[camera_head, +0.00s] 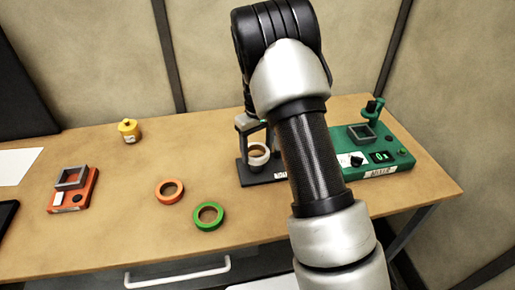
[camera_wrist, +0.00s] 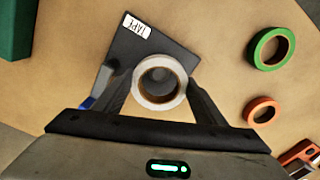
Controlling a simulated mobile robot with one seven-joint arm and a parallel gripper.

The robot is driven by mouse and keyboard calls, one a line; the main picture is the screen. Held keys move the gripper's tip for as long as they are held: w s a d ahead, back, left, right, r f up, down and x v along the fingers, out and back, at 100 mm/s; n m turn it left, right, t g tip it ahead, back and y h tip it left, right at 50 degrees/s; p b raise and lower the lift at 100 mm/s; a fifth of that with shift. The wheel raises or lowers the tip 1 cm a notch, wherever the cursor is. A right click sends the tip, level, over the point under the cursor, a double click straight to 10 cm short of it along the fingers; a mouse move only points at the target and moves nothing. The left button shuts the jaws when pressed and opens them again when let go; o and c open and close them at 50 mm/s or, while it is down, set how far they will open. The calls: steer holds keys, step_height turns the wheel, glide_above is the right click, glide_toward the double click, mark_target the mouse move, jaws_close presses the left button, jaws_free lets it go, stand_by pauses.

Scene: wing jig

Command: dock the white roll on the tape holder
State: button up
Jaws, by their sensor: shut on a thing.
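The white roll (camera_head: 257,163) is between the fingers of my gripper (camera_head: 257,147), which is shut on it. In the wrist view the white roll (camera_wrist: 160,60) sits between the two dark fingers of my gripper (camera_wrist: 158,82), its hole facing the camera. The tape holder (camera_head: 245,173) is a black plate with a white TAPE label; it shows behind the roll in the wrist view (camera_wrist: 172,38). A grey shape shows through the roll's hole. I cannot tell whether the roll touches the holder.
An orange roll (camera_head: 158,191) and a green roll (camera_head: 197,220) lie flat left of the holder. A green mixer station (camera_head: 400,165) stands to the right. A red fixture (camera_head: 88,192) and a yellow object (camera_head: 129,131) are farther left. The tabletop between them is clear.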

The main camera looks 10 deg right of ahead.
steer(key=shift+f+b, duration=1.15)
steer(key=shift+f, duration=1.2)
steer(key=shift+f+b, duration=0.6)
steer(key=shift+f, duration=0.05)
steer(key=o, duration=0.8)
steer(key=shift+c, duration=0.2)
steer(key=shift+r, duration=0.2)
step_height(320, 180, up, 11)
steer(key=p, duration=0.6)
steer(key=shift+f, duration=0.15)
